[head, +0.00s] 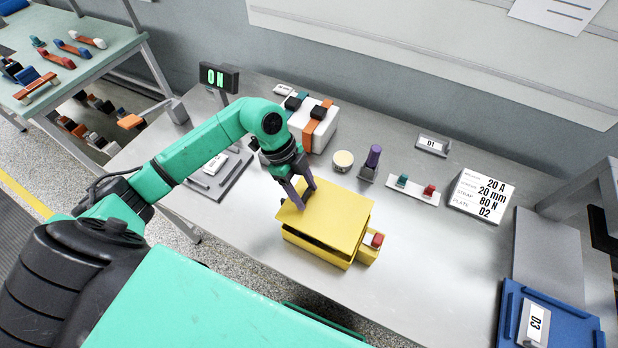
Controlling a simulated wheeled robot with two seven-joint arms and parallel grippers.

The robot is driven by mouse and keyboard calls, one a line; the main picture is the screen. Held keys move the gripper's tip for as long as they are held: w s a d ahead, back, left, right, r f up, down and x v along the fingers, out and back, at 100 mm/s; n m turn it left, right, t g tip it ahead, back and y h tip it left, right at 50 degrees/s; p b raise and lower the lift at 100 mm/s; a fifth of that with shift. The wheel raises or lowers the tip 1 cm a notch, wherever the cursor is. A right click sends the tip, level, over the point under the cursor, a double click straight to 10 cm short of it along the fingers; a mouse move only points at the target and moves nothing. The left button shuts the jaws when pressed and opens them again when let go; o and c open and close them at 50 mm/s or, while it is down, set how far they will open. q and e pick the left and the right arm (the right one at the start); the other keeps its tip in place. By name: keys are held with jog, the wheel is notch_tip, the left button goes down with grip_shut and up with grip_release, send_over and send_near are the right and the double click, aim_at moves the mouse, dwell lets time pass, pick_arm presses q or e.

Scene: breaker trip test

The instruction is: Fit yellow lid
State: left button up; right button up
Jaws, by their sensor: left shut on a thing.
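The yellow lid (338,217) is a flat plate lying over the yellow box (318,250) in the middle of the metal table. A dark gap shows between the lid and the box's front wall, and the lid looks slightly tilted and out of line with the box. A red button (377,240) sits on a small yellow block at the box's right end. My left gripper (300,197) is shut on the lid at its far left edge, pointing down. The lid hides the inside of the box. My right gripper is not in view.
Behind the box stand a white case (313,125) with straps, a round cream-topped pot (343,160) and a purple-handled stamp (372,160). A display (218,78) reads ON. A blue tray (550,318) is at the lower right. The table right of the box is clear.

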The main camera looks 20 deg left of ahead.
aim_at(307, 202)
pick_arm(q)
jog(key=shift+s+d+r, duration=0.15)
jog(key=shift+d, duration=0.45)
jog(key=shift+a, duration=0.1)
jog(key=shift+a+f, duration=0.1)
jog(key=shift+f, duration=0.1)
jog(key=shift+a+f+b, duration=0.1)
jog(key=shift+f+b, duration=0.35)
jog(key=shift+f, duration=0.3)
jog(key=shift+f+b, duration=0.5)
jog(key=shift+f, duration=0.25)
jog(key=shift+f+b, duration=0.55)
jog(key=shift+f, duration=0.55)
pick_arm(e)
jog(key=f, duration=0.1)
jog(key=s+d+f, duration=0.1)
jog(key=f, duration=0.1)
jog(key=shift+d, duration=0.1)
pick_arm(q)
jog(key=o, duration=1.4)
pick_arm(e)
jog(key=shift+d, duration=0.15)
